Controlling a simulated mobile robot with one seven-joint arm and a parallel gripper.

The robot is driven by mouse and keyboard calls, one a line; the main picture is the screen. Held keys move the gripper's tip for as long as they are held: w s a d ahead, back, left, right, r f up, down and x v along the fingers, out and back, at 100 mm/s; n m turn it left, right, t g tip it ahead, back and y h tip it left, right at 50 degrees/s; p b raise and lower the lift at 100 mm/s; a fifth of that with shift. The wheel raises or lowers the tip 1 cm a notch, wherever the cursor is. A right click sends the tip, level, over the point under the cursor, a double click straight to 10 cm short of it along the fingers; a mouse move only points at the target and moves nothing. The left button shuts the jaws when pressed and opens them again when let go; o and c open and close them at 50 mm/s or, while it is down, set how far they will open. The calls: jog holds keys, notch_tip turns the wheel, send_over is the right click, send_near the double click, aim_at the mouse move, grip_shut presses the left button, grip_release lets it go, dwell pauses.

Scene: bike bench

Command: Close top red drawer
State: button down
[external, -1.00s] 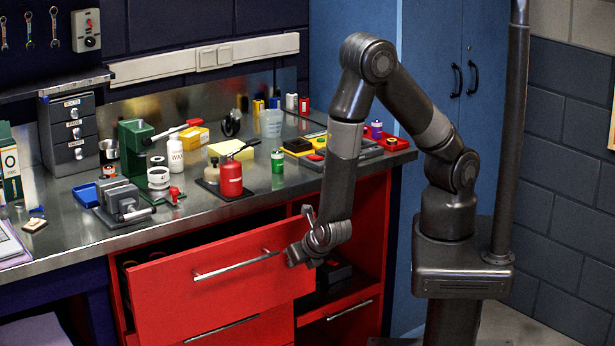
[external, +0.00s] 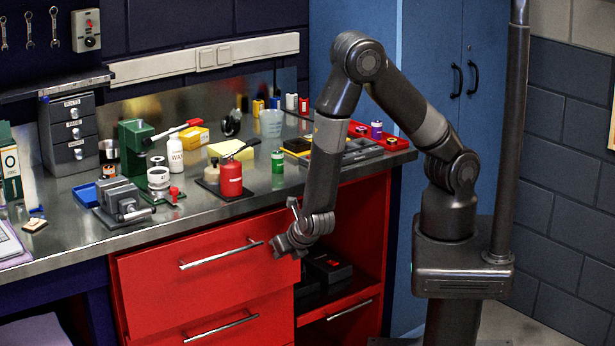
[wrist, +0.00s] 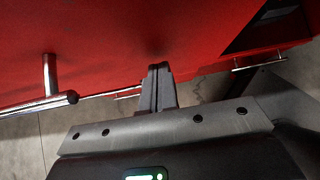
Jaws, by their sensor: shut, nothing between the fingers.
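The top red drawer (external: 200,290) is under the metal workbench in the external view. It has a silver bar handle (external: 221,254), and its front sits close under the bench edge, with no open gap visible above it. My gripper (external: 277,247) is shut and empty at the right side of the drawer front. In the wrist view the closed fingers (wrist: 158,75) point at the red drawer face (wrist: 110,40) and appear to touch or nearly touch it. The handle end (wrist: 55,98) shows at the left there.
A lower drawer handle (external: 221,328) is below. An open red shelf (external: 335,290) with dark items lies to the right. The workbench (external: 250,207) above holds a vise (external: 122,203), a red can (external: 231,178) and several other things. A blue cabinet (external: 440,60) stands behind my arm.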

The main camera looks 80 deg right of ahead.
jog(key=s+a+f+v, duration=0.1)
jog(key=f+v, duration=0.1)
jog(key=v, duration=1)
jog(key=t+h, duration=0.6)
send_near(259, 257)
jog(key=x, duration=0.7)
jog(key=shift+s+f, duration=0.1)
jog(key=shift+f, duration=0.1)
jog(key=shift+x, duration=2.25)
jog(key=shift+r, duration=0.15)
